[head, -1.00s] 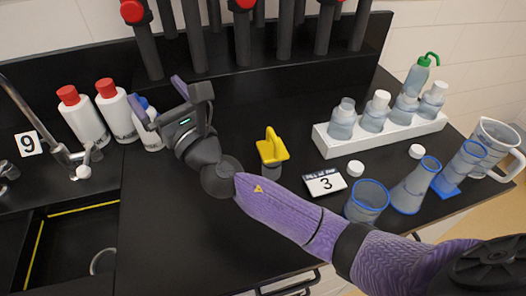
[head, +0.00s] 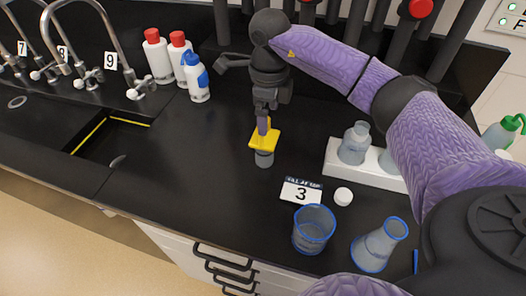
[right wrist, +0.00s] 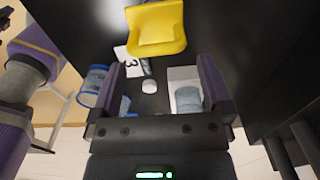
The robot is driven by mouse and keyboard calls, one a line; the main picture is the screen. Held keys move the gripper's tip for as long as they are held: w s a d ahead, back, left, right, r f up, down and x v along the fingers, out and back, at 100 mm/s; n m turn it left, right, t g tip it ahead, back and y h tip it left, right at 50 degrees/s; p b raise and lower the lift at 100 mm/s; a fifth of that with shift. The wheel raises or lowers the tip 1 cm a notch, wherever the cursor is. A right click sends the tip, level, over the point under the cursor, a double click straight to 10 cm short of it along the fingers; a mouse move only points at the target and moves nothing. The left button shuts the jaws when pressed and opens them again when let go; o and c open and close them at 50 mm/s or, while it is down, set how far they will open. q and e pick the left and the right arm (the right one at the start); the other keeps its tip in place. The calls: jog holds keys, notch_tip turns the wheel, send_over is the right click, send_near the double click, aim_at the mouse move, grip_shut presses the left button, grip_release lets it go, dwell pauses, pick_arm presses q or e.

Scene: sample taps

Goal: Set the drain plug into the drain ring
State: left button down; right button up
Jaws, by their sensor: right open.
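The drain plug (head: 264,140) has a yellow top with an upright handle over a grey round base. It stands upright on the black counter. My right gripper (head: 263,122) points down at the handle from above, its fingers overlapping it in the head view. In the right wrist view the gripper (right wrist: 160,65) is open, with the yellow plug (right wrist: 157,28) near and beyond the fingertips. I cannot tell whether they touch. A pale ring (head: 117,162), probably the drain ring, shows partly in the sink at the left.
A card marked 3 (head: 301,191), a white cap (head: 343,196), a beaker (head: 313,230) and a flask (head: 380,244) stand right of the plug. A white rack (head: 338,165) holds bottles. Bottles (head: 196,78) stand at the back. Counter between plug and sink (head: 95,150) is clear.

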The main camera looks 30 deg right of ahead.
aim_at(268, 137)
notch_tip(268, 137, down, 6)
jog(key=shift+s+a+f+b, duration=0.1)
jog(key=shift+f+b, duration=0.1)
jog(key=shift+b, duration=0.15)
jog(key=shift+r, duration=0.1)
grip_shut()
